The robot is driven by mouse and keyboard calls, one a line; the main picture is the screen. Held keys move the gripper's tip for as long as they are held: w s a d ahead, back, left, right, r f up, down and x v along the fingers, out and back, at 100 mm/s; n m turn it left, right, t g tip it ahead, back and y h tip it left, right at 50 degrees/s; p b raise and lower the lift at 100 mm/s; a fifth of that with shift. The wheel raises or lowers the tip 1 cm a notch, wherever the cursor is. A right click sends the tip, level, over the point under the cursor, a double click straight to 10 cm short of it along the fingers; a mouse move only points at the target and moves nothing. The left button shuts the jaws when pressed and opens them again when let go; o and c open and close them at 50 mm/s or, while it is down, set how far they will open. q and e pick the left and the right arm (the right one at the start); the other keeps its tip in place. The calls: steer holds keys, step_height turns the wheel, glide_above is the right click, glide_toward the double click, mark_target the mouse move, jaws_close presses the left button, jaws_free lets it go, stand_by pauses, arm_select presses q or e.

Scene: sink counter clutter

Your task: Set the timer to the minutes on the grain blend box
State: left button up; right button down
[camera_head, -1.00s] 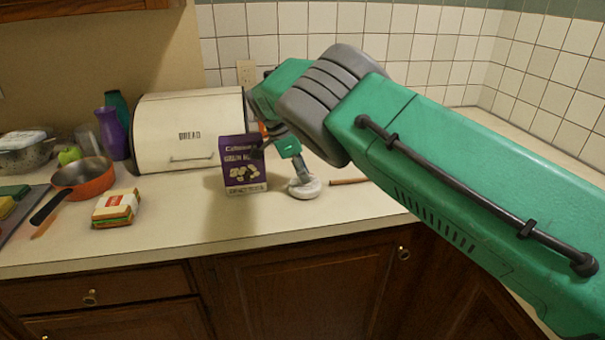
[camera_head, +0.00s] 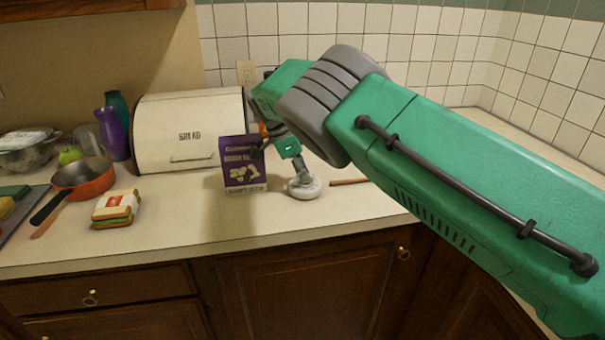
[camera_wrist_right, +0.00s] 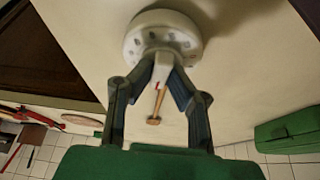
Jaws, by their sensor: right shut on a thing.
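The purple box (camera_head: 243,172) stands upright on the counter in front of the bread box, its small print too blurred to read. The round white timer (camera_head: 305,192) sits on the counter just right of the box. In the right wrist view the timer (camera_wrist_right: 140,38) shows dark marks around its face and a white knob with a red mark. My right gripper (camera_head: 299,173) reaches down to the timer. In the wrist view the right gripper's fingers (camera_wrist_right: 161,68) are closed around the knob. The timer's setting cannot be read. My left gripper is out of view.
A cream bread box (camera_head: 190,130) stands behind. An orange pan (camera_head: 92,185), a sandwich (camera_head: 116,207), a purple vase (camera_head: 112,135) and a colander (camera_head: 22,158) are at left. A brown stick (camera_head: 348,182) lies right of the timer.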

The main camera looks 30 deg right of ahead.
steer(key=c, duration=1.5)
jaws_free()
steer(key=shift+f, duration=0.15)
steer(key=shift+c, duration=0.2)
steer(key=v, duration=1.2)
steer(key=shift+w, duration=0.35)
steer(key=shift+d, duration=0.1)
